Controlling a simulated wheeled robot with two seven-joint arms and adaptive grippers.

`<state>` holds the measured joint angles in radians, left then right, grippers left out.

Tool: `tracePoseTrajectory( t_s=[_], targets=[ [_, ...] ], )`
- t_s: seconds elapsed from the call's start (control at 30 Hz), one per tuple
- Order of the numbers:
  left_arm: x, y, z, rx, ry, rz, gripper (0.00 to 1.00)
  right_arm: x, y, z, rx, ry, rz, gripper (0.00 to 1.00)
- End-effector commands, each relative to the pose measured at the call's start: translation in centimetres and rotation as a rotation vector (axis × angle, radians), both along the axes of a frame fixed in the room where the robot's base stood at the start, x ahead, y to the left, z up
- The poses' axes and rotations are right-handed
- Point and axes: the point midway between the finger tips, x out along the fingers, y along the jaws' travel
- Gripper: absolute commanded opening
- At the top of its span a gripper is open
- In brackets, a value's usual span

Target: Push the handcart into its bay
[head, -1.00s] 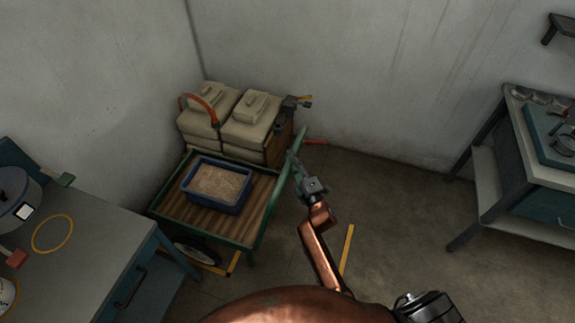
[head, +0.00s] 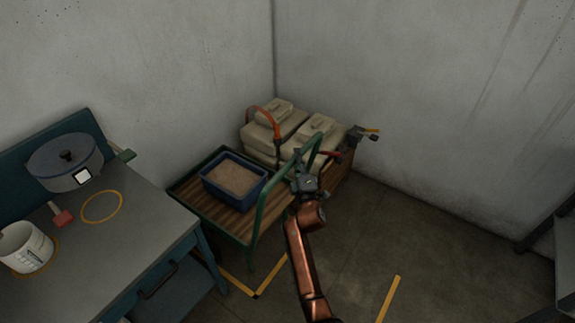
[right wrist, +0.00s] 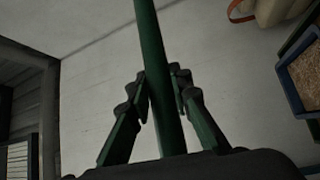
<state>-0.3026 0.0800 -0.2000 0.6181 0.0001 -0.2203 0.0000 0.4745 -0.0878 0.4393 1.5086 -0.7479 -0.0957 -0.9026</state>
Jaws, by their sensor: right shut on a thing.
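The handcart has a slatted wooden deck (head: 190,190) and a green tube handle (head: 266,205). It stands by the corner, beside the workbench and against or close to several beige cans. A blue tray (head: 240,188) of sandy material rests on its deck. My right gripper (head: 304,182) is shut on the handle. In the right wrist view, the green handle bar (right wrist: 152,45) runs between the two fingers (right wrist: 163,82). Yellow floor lines (head: 240,284) form a corner in front of the cart; the rest of that marking is hidden. My left gripper is out of view.
Beige cans (head: 272,128) fill the wall corner. Another yellow strip (head: 388,298) marks open floor at right.

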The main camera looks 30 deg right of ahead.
Motion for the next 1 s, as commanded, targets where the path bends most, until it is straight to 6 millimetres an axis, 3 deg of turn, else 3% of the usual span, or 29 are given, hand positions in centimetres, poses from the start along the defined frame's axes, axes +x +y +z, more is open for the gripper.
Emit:
tracePoseTrajectory(
  t_s=[0.2,0.57,0.6,0.83,1.0],
  targets=[
    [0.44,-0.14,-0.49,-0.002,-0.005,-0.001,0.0,0.04,-1.06,-0.25,0.001,0.004,-0.021,0.0],
    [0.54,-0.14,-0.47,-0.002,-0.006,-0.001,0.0,0.18,-1.02,0.01,0.0,0.002,-0.019,0.0],
    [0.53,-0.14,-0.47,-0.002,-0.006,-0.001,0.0,0.19,-1.0,0.03,0.0,0.001,-0.019,0.22],
    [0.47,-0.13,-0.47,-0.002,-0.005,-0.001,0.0,0.08,-1.15,-0.01,0.0,0.001,-0.021,0.37],
    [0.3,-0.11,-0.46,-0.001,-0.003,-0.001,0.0,0.09,-1.1,-0.04,0.001,0.002,-0.021,0.37]
  ],
)
